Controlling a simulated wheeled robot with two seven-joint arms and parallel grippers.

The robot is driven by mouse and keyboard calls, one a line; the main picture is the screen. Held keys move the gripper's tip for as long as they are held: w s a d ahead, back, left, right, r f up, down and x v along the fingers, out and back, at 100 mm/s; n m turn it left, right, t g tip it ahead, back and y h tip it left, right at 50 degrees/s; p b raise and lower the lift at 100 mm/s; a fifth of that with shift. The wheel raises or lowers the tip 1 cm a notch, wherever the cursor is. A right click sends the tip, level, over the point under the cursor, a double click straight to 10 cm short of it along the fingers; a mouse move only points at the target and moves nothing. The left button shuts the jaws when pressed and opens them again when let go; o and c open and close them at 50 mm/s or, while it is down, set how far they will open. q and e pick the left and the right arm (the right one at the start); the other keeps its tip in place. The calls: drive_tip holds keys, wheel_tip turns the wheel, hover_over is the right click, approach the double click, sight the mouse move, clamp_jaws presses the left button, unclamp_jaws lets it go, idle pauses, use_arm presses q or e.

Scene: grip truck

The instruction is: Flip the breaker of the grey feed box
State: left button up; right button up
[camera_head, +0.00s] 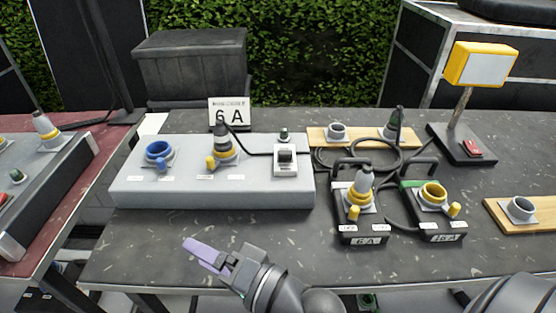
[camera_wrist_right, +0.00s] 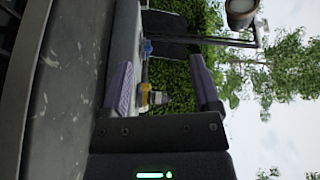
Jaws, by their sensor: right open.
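The long grey feed box (camera_head: 212,189) lies on the dark table. Its breaker (camera_head: 286,160), a white block with a dark switch, is at the right end of the top; I cannot tell the switch position. A small dark knob or lamp (camera_head: 284,136) is behind it. A blue socket (camera_head: 159,151) is on the left, and a yellow-and-grey plug (camera_head: 223,150) stands in the middle with a black cable. My right gripper (camera_head: 196,247) is open and empty in front of the box, apart from it, left of the breaker. In the right wrist view its fingers (camera_wrist_right: 160,64) are spread.
A sign (camera_head: 229,113) reading 6 A stands behind the box. To the right are two dark carry boxes, one with a plug (camera_head: 361,190) and one with a yellow socket (camera_head: 432,194). The front table strip is mostly clear.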

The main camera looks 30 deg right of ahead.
drive_tip(key=w+d+r+m+t+h, duration=0.3)
drive_tip(key=d+r+m+t, duration=0.15)
drive_tip(key=m, duration=0.35)
drive_tip(key=m+g+h, duration=0.4)
drive_tip(key=m+h, duration=1.2)
drive_tip(key=m, duration=0.9)
approach(286, 154)
drive_tip(key=shift+g+y, duration=0.25)
drive_tip(key=shift+y, duration=0.05)
drive_tip(key=b+x, duration=0.1)
drive_tip(key=x, duration=0.8)
drive_tip(key=shift+r+b, duration=0.2)
drive_tip(key=shift+b, duration=0.15)
drive_tip(key=shift+w+d+r, duration=0.1)
drive_tip(key=shift+w+d, duration=0.15)
drive_tip(key=shift+w, duration=0.15)
drive_tip(key=c, duration=1)
clamp_jaws()
